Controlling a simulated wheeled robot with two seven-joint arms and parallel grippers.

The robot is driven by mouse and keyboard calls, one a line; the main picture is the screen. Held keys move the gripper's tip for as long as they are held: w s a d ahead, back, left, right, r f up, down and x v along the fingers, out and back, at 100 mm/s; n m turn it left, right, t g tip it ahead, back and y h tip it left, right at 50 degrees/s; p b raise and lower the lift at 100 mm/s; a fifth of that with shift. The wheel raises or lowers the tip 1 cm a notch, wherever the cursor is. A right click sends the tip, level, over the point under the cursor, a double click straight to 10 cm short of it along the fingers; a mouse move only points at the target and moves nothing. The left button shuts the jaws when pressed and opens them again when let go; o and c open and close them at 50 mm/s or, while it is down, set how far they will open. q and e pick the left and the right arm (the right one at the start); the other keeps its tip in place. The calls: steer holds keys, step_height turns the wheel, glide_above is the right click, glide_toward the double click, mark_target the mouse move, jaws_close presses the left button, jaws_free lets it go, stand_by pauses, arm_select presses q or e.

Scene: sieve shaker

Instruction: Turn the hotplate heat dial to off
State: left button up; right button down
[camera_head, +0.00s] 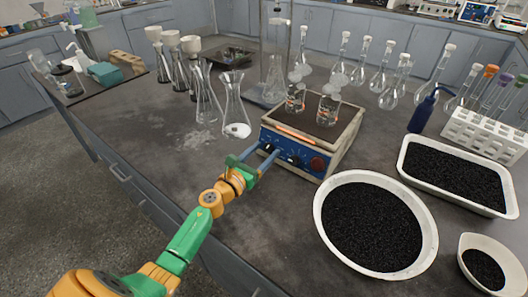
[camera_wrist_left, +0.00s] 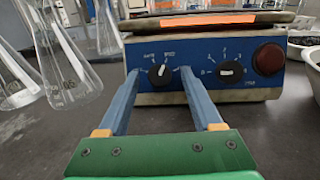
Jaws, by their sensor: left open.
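The hotplate (camera_head: 332,138) stands on the bench with two steaming beakers on its top. Its blue front panel (camera_wrist_left: 195,88) carries a left black dial (camera_wrist_left: 160,73), a right black dial (camera_wrist_left: 230,71) and a red round button (camera_wrist_left: 268,60). The left dial's white mark points roughly up; the right dial's mark lies about level. The lettering is too small to read surely, so I cannot tell which is heat. My left gripper (camera_head: 265,150) is open and empty at the panel. In the wrist view its fingertips (camera_wrist_left: 160,76) lie either side of the left dial; contact is unclear.
Glass flasks (camera_head: 234,105) stand left of the hotplate. A round bowl of black grains (camera_head: 320,212) and a white tray (camera_head: 403,160) are at the right. A blue bottle (camera_head: 422,115) stands behind the tray. The bench front left is clear.

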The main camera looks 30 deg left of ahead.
arm_select(q)
steer(key=shift+w, duration=0.15)
jaws_close()
